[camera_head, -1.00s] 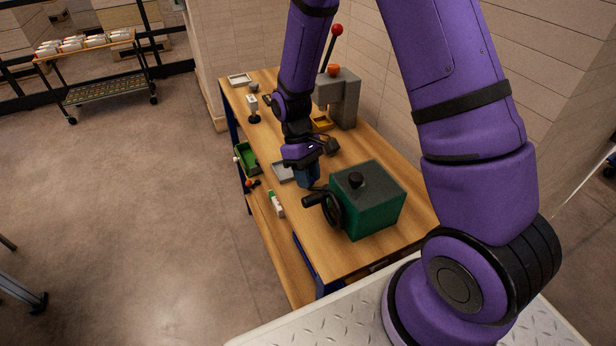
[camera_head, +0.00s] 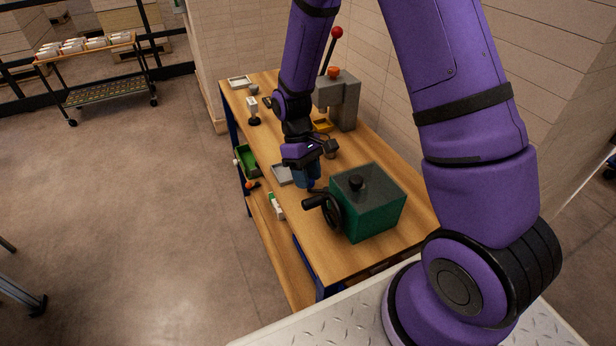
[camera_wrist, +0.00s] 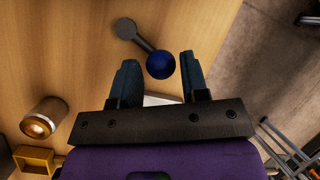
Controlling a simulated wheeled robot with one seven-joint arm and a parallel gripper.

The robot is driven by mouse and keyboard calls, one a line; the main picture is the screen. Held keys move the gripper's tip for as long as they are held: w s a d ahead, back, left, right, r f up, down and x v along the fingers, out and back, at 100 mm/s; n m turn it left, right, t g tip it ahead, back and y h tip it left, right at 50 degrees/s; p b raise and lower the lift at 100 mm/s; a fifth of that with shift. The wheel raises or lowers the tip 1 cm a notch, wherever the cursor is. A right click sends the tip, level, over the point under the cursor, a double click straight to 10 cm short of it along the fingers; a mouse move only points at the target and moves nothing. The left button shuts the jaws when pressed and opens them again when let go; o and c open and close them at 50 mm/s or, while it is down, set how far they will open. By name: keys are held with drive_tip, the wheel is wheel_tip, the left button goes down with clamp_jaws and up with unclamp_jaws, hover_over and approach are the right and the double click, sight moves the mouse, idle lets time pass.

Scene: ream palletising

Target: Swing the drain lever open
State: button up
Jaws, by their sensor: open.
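The drain lever (camera_wrist: 145,42) shows in the wrist view as a short dark arm running from a round grey pivot (camera_wrist: 125,28) to a blue ball knob (camera_wrist: 161,65). My gripper (camera_wrist: 159,66) is open, with one finger on either side of the blue knob and visible gaps between. In the head view my gripper (camera_head: 308,183) is low over the workbench (camera_head: 300,240), just behind the green box's handwheel. The lever cannot be made out there.
A green box (camera_head: 372,210) with a black handwheel (camera_head: 333,212) stands close to my gripper. A grey press (camera_head: 342,100) with a red-knobbed lever stands farther back. A grey tray (camera_head: 282,174), yellow tray (camera_wrist: 36,160) and metal cylinder (camera_wrist: 44,120) are near.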

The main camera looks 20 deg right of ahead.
drive_tip(key=v, duration=1)
drive_tip(key=shift+r, duration=0.15)
drive_tip(key=s+d+r+m+t, duration=0.25)
drive_tip(key=s+r, duration=0.25)
drive_tip(key=r, duration=0.4)
drive_tip(key=s+d+r+m+t, duration=0.1)
drive_tip(key=s+r+t, duration=0.25)
drive_tip(key=r, duration=0.55)
drive_tip(key=s+d+r+m+t, duration=0.1)
drive_tip(key=s+r+t, duration=0.1)
drive_tip(key=s, duration=0.5)
drive_tip(key=s+d+r+m+t, duration=0.1)
drive_tip(key=s+r, duration=0.3)
drive_tip(key=s, duration=0.4)
drive_tip(key=shift+d+r+t, duration=0.25)
drive_tip(key=shift+d+t, duration=0.15)
drive_tip(key=shift+t, duration=0.3)
drive_tip(key=shift+m, duration=0.25)
